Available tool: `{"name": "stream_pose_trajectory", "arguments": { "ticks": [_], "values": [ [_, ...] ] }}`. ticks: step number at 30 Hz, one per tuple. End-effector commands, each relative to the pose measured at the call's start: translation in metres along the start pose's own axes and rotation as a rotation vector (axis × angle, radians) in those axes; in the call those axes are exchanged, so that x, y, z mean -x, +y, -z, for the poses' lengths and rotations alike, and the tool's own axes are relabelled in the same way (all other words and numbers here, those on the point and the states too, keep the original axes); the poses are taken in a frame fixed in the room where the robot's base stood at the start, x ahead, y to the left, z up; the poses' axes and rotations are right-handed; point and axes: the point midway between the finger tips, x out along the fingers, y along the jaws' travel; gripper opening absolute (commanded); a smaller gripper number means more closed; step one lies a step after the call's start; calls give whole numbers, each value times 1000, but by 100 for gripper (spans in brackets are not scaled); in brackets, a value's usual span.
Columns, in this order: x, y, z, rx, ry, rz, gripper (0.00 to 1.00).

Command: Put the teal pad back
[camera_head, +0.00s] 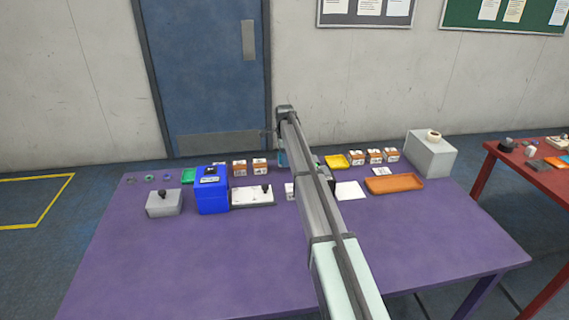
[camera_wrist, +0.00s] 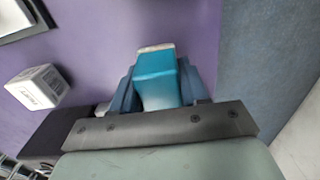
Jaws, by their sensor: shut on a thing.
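The teal pad (camera_wrist: 156,75) is a teal block with a pale far end, seen in the wrist view. My gripper (camera_wrist: 157,90) is shut on it, with one finger on each side. The pad is over or near the edge of the purple table, and its height above the top is hard to tell. In the head view a small teal patch (camera_head: 282,158) shows just left of my arm, near the back of the table; my arm hides most of that area.
The purple table (camera_head: 180,275) has a bare front. A blue box (camera_head: 212,192), a grey block (camera_head: 164,203), an orange tray (camera_head: 394,184), a yellow tray (camera_head: 337,161) and a grey box with a roll (camera_head: 430,156) stand on it. Several small cartons line the back. A white box (camera_wrist: 38,87) lies nearby.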

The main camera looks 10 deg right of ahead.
Motion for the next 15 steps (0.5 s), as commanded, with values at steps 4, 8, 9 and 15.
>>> {"name": "stream_pose_trajectory", "arguments": {
  "ticks": [4,8,9,15],
  "values": [
    [-20,0,0,0,0,-1,16],
    [-22,0,0,0,0,0,16],
    [-22,0,0,0,0,0,16],
    [-23,0,0,0,0,0,16]
  ]
}}
